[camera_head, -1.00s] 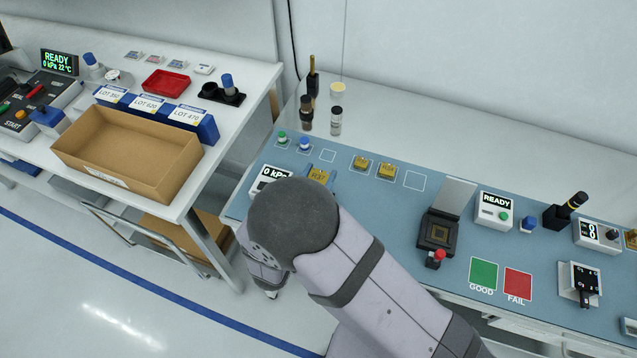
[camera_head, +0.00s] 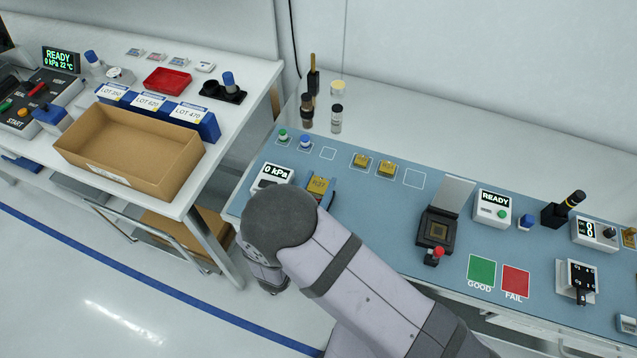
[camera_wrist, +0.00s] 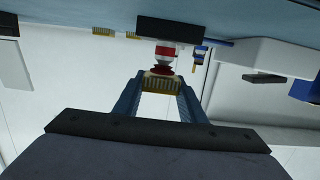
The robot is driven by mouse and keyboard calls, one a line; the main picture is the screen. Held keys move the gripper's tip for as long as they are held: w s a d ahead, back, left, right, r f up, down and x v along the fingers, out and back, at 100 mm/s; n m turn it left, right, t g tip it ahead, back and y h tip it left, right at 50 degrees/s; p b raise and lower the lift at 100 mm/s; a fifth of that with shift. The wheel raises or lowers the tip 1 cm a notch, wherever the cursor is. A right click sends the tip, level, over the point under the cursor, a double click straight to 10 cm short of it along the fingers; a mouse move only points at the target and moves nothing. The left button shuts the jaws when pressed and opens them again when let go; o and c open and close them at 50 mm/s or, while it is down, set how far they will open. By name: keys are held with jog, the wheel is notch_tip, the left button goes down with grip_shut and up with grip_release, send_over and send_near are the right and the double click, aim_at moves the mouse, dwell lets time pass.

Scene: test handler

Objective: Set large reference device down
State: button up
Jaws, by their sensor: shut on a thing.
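A gold device (camera_head: 318,185) with dark print is held between the blue fingers of my gripper (camera_head: 320,190), beside the 0 kPa display at the mat's left end. Most of my gripper is hidden behind my wrist. In the wrist view, a gold piece (camera_wrist: 160,84) sits between the two blue fingers (camera_wrist: 160,92), which are shut on it. A red and white part (camera_wrist: 165,58) shows just past it; I cannot tell if they touch. Two gold devices (camera_head: 360,161) (camera_head: 386,168) rest in outlined squares on the blue mat (camera_head: 370,220). Empty outlined squares (camera_head: 327,154) (camera_head: 414,179) lie on either side of them.
The 0 kPa display (camera_head: 275,176) stands close left of the held device. Green and blue knobs (camera_head: 283,137) (camera_head: 305,142) and bottles (camera_head: 337,118) stand behind. A black socket (camera_head: 437,230) with a raised lid stands to the right. The mat between is largely clear.

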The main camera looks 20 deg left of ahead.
jog(key=shift+f, duration=0.2)
jog(key=o, duration=1.1)
jog(key=shift+r, duration=0.1)
jog(key=s+b, duration=0.3)
jog(key=s, duration=0.3)
jog(key=shift+a, duration=0.1)
jog(key=shift+o, duration=0.3)
jog(key=shift+s+r+b, duration=0.2)
jog(key=shift+s+b, duration=0.2)
jog(key=shift+s, duration=0.3)
